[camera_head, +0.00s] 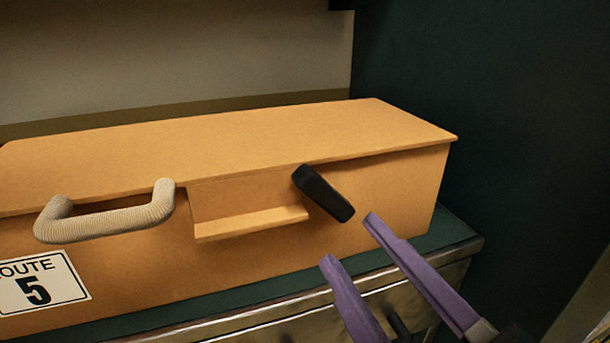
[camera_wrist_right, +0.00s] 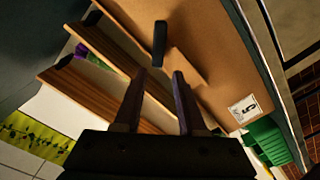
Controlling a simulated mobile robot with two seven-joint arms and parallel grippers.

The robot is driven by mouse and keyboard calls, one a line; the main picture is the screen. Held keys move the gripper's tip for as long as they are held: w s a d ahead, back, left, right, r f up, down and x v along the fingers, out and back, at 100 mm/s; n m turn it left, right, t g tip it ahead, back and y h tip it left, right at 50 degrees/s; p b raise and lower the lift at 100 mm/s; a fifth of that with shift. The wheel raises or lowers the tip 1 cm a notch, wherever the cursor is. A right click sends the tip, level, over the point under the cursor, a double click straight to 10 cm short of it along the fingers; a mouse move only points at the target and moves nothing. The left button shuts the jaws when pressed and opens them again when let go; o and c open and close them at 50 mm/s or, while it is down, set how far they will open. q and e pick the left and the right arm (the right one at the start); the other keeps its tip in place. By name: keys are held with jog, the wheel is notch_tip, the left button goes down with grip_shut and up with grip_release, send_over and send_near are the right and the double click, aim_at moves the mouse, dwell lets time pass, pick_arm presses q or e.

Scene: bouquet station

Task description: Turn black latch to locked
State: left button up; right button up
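The black latch (camera_head: 323,193) is on the front of the orange box (camera_head: 400,190), right of a recessed ledge. It slants from upper left to lower right in the head view. It also shows in the right wrist view (camera_wrist_right: 159,43), just beyond the fingertips. My right gripper (camera_head: 349,238) has two purple fingers, spread apart with nothing between them. Its fingertips are below and right of the latch, apart from it in the picture. In the right wrist view the gripper (camera_wrist_right: 160,72) points toward the latch. My left gripper is not in view.
A beige rope-like handle (camera_head: 108,220) sticks out from the box front at left. A "ROUTE 5" label (camera_head: 40,284) is below it. The box stands on a dark green top (camera_head: 452,229) with a metal edge. A dark green wall (camera_head: 500,110) stands at right.

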aim_at(319, 193)
jog(key=p+x, duration=0.1)
jog(key=x, duration=0.7)
jog(key=shift+w+d+r, duration=0.1)
jog(key=shift+c, duration=0.2)
grip_shut()
